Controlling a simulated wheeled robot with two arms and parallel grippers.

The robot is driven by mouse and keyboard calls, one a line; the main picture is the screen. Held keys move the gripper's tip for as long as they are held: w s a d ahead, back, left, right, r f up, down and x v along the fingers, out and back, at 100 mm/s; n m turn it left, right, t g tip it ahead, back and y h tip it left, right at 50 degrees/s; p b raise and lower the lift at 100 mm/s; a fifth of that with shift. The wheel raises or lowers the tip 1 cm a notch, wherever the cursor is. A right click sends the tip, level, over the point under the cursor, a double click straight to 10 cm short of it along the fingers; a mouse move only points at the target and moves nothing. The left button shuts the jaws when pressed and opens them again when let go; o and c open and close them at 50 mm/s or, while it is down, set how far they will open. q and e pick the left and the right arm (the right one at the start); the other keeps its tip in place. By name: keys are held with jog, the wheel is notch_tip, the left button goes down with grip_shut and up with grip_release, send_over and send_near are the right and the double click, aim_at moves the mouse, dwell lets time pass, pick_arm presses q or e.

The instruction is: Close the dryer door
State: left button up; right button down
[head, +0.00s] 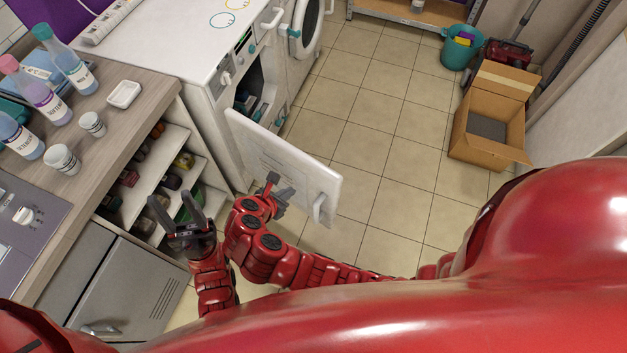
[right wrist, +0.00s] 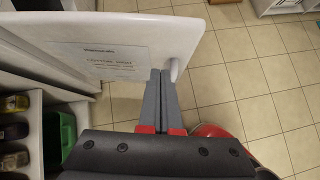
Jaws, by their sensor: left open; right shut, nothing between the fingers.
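The white dryer (head: 210,60) stands at the upper left in the head view. Its flat white door (head: 285,165) hangs wide open, swung out toward me, with a handle (head: 318,208) near its free edge. My right gripper (head: 272,185) is at the near face of the door. In the right wrist view its fingers (right wrist: 160,75) are shut and empty, with their tips at the door's (right wrist: 130,45) lower edge, just left of the handle (right wrist: 175,70). Whether they touch the door is unclear. My left gripper (head: 175,198) is open and empty, left of the door, in front of the shelves.
A wooden counter (head: 130,75) with bottles and cups is at the left, above open shelves (head: 150,195). A front-loading washer (head: 305,30) stands beyond the dryer. A cardboard box (head: 490,125) and a teal bucket (head: 461,47) stand at the right. The tiled floor between is clear.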

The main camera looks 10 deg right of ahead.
jog(key=w+d+f+b, duration=0.1)
jog(key=w+d+f, duration=0.5)
jog(key=d, duration=0.3)
jog(key=shift+f, duration=0.25)
